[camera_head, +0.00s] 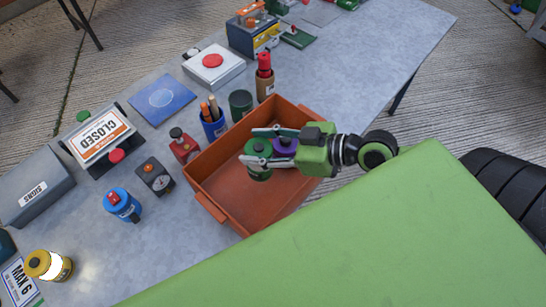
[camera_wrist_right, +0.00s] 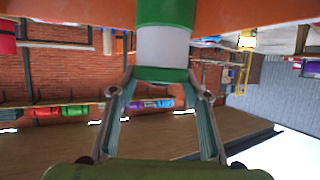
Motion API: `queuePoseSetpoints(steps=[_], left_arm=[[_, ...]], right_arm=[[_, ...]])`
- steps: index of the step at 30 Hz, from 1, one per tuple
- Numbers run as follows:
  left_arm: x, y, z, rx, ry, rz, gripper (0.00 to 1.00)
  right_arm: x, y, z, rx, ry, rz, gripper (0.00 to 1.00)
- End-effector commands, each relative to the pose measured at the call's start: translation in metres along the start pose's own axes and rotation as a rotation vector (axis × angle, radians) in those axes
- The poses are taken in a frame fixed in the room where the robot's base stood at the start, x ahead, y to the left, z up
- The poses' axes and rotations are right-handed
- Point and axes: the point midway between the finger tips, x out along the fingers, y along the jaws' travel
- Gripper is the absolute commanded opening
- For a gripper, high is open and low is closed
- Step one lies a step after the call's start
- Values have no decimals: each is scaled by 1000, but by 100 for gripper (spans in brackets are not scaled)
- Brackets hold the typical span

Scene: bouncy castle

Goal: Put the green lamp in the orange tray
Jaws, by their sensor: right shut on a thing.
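The green lamp (camera_head: 258,172) is in my right gripper (camera_head: 262,148), between its fingertips. It is over the inside of the orange tray (camera_head: 215,205), and I cannot tell whether its base touches the tray floor. In the right wrist view the lamp (camera_wrist_right: 163,48) shows a pale middle between green ends, with the two fingertips (camera_wrist_right: 162,76) closed at its near end. The orange tray wall (camera_wrist_right: 65,9) runs behind it. A purple part (camera_head: 285,146) shows between the fingers in the head view; I cannot tell what it is. My left gripper is out of view.
A blue lamp (camera_head: 122,205) and a dark dial box (camera_head: 154,177) stand left of the tray. A red stamp-like thing (camera_head: 183,146), a blue pen cup (camera_head: 212,124) and a dark green cup (camera_head: 240,104) stand close by its far-left side. A yellow lamp (camera_head: 48,265) is at lower left.

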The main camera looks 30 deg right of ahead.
Motion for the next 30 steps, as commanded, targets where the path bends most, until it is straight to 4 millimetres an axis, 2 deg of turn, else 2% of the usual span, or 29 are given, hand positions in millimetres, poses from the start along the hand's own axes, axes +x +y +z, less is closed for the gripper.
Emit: queuePoseSetpoints(steps=[9, 15, 24, 30], left_arm=[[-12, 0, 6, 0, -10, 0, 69], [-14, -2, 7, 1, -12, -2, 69], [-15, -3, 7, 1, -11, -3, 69], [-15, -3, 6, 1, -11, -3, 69]], right_arm=[[23, -28, -10, 46, 9, 109, 0], [30, -35, -13, 55, 5, 141, 0], [48, -35, 31, 56, 0, 145, 0], [56, -35, 50, 56, 0, 144, 0]])
